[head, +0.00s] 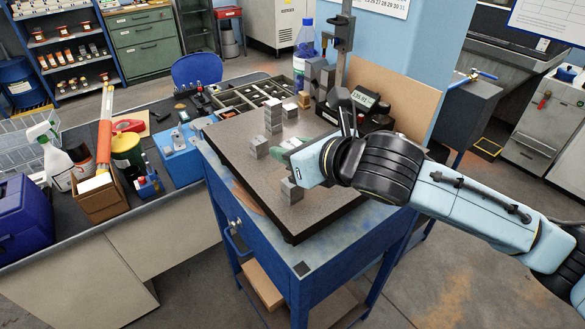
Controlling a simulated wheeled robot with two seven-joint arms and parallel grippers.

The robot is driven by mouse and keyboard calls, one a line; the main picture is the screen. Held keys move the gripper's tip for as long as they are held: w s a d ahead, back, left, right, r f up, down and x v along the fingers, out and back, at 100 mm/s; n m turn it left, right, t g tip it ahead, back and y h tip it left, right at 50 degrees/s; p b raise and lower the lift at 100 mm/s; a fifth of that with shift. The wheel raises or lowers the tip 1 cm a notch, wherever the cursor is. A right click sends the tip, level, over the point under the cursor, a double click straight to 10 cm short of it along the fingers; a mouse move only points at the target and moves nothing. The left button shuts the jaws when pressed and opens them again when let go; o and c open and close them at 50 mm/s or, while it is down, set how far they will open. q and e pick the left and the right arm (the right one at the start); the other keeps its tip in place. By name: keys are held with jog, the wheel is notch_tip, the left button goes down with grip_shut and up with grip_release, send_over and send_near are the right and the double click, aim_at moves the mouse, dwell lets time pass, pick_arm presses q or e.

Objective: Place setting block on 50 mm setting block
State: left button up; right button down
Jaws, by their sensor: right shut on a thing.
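My right gripper (284,157) reaches in from the right, low over the dark granite plate (238,172). It is shut on a small block, mostly hidden by the fingers and hand. A grey setting block (291,191) stands just below the hand, near the front of the plate; I cannot tell whether they touch. Another grey block (259,147) stands left of the fingers. A taller grey stack (273,116) and a lower block (290,111) stand farther back. I cannot read any size marks, so which is the 50 mm block is unclear. My left gripper is out of view.
A height gauge column (341,60) and a digital readout (365,98) stand at the plate's back right. A blue-capped bottle (303,50) is behind. A divided tray (250,97) and a blue box (182,150) are on the left bench. The plate's front left is bare.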

notch_tip(320, 180, down, 4)
jog(key=shift+f, duration=0.25)
jog(key=shift+f, duration=0.15)
jog(key=c, duration=1)
grip_release()
jog(key=shift+c, duration=0.2)
jog(key=v, duration=1.2)
